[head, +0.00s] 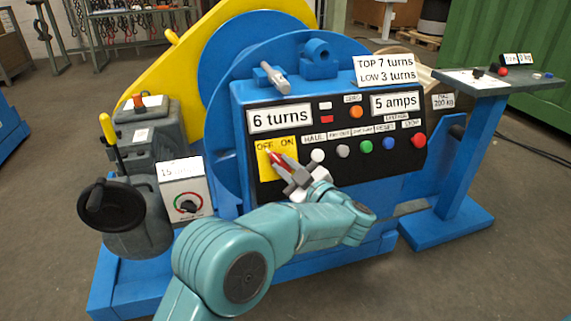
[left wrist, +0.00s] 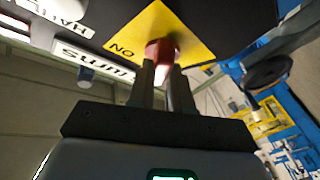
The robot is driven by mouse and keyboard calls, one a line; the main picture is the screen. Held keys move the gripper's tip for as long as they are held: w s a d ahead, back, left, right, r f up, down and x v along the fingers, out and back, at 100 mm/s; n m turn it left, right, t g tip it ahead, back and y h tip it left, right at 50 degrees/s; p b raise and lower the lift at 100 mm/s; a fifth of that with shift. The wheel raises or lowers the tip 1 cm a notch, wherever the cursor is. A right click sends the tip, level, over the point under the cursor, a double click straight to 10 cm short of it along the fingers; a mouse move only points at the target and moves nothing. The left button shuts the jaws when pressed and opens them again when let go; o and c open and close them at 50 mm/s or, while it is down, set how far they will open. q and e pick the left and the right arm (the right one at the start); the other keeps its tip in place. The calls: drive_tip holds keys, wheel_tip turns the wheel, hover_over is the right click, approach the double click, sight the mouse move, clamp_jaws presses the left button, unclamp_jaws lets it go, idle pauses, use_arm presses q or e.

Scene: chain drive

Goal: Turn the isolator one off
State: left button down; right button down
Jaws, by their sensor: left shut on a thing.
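The isolator is a red handle on a yellow plate (head: 265,146) marked OFF and ON, at the left of the black control panel. My left gripper (head: 280,163) reaches up to it and is shut on the red isolator handle (left wrist: 160,50). In the head view the handle is partly hidden by the fingers and appears tilted up towards the OFF side. In the left wrist view the yellow plate (left wrist: 190,38) shows around the handle with the word ON readable. My right gripper is in neither view.
A row of buttons, including a white button (head: 317,155) and a red button (head: 418,140), lies right of the isolator. A white dial box (head: 185,190) and a black handwheel (head: 111,206) stand left. A blue stand (head: 460,160) is at the right.

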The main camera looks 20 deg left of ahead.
use_arm(q)
drive_tip(key=shift+n+g+p, duration=0.4)
drive_tip(key=shift+n+g, duration=0.3)
drive_tip(key=shift+n, duration=0.4)
drive_tip(key=c, duration=1)
unclamp_jaws()
drive_tip(key=shift+c, duration=0.2)
drive_tip(key=p+v, duration=0.3)
drive_tip(key=v, duration=0.9)
drive_tip(key=shift+w+f, duration=0.1)
drive_tip(key=shift+w, duration=0.15)
